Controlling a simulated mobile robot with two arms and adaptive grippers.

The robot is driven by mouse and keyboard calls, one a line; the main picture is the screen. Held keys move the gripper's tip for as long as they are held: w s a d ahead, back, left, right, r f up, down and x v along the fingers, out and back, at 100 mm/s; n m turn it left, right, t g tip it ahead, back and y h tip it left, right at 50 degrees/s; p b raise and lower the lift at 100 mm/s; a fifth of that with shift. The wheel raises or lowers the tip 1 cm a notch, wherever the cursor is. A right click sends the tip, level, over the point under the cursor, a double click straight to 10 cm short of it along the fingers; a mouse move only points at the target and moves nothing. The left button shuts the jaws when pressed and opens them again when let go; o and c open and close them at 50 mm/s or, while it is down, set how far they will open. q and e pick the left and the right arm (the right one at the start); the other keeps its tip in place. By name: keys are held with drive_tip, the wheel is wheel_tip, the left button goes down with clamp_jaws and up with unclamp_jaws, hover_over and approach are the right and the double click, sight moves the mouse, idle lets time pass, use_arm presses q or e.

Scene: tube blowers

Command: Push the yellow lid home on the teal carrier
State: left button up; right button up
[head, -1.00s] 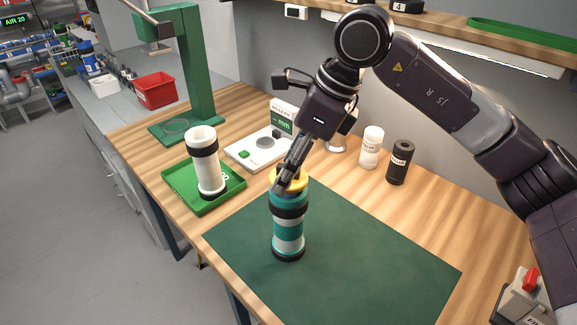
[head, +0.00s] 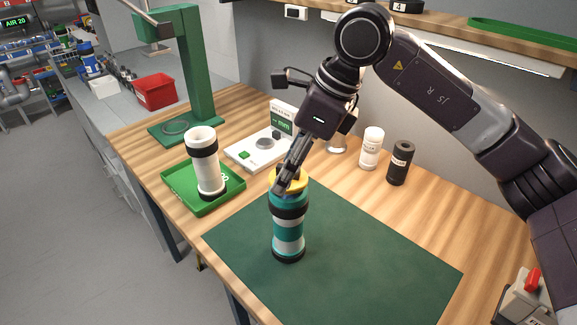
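The teal carrier (head: 289,228) stands upright on the dark green mat (head: 370,258), with white and black bands around it. The yellow lid (head: 299,183) is on its top end; I cannot tell how deep it sits. My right gripper (head: 283,187) comes down from above with its fingers close together, and its tips are at the yellow lid, appearing to touch it. It seems shut with nothing between the fingers. My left gripper is not in view.
A white carrier (head: 205,167) with black bands stands in a green tray (head: 178,184) to the left. A white gauge device (head: 248,152), a white bottle (head: 371,148) and a black bottle (head: 400,163) stand behind. A green press stand (head: 197,75) is at the back left. The mat's right part is clear.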

drive_tip(key=shift+f+b, duration=0.95)
drive_tip(key=shift+f, duration=0.2)
drive_tip(key=o, duration=1.2)
drive_tip(key=shift+r, duration=0.1)
drive_tip(key=v, duration=1.2)
drive_tip(key=shift+s+d, duration=0.1)
